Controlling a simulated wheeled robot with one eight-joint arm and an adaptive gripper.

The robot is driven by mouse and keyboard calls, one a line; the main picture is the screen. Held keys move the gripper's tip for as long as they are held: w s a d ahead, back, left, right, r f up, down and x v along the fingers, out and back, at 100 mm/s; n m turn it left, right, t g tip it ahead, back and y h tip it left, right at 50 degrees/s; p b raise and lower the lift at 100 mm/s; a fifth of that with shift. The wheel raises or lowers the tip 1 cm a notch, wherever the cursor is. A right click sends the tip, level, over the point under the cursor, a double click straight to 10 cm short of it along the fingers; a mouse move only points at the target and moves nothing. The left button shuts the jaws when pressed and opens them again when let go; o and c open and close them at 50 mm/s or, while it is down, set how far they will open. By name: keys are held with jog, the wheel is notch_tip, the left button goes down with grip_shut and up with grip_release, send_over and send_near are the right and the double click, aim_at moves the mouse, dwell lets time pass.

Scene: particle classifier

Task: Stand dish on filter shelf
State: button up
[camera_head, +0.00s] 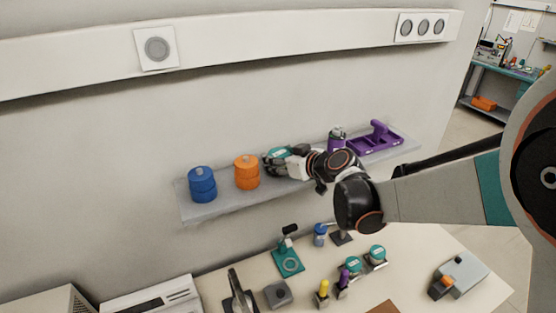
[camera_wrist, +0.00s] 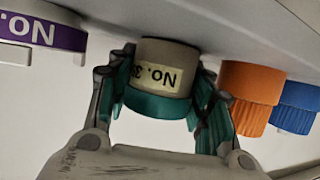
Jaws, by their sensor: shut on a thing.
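My gripper (camera_wrist: 161,82) is shut on a dish (camera_wrist: 158,104) with a teal rim, a grey body and a pale label reading "No. 3". The wrist view shows this upside down. In the head view my gripper (camera_head: 284,161) is over the grey wall shelf (camera_head: 215,209), just right of the orange stack (camera_head: 247,172). The dish is mostly hidden there by my fingers. In the wrist view the dish's end is close to the shelf surface (camera_wrist: 225,38); I cannot tell whether it touches.
Blue stack (camera_head: 202,184) stands left of the orange one. A purple-banded container (camera_head: 337,140) and a purple holder (camera_head: 379,139) are farther right on the shelf. The bench below holds a teal stand (camera_head: 288,262) and several small items.

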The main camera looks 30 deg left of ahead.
jog(key=o, duration=1.2)
jog(key=shift+f, duration=0.15)
jog(key=shift+c, duration=0.2)
jog(key=shift+d+r, duration=0.2)
jog(key=shift+r, duration=0.05)
jog(key=v, duration=1.1)
jog(key=shift+s+d, duration=0.15)
jog(key=shift+d, duration=0.15)
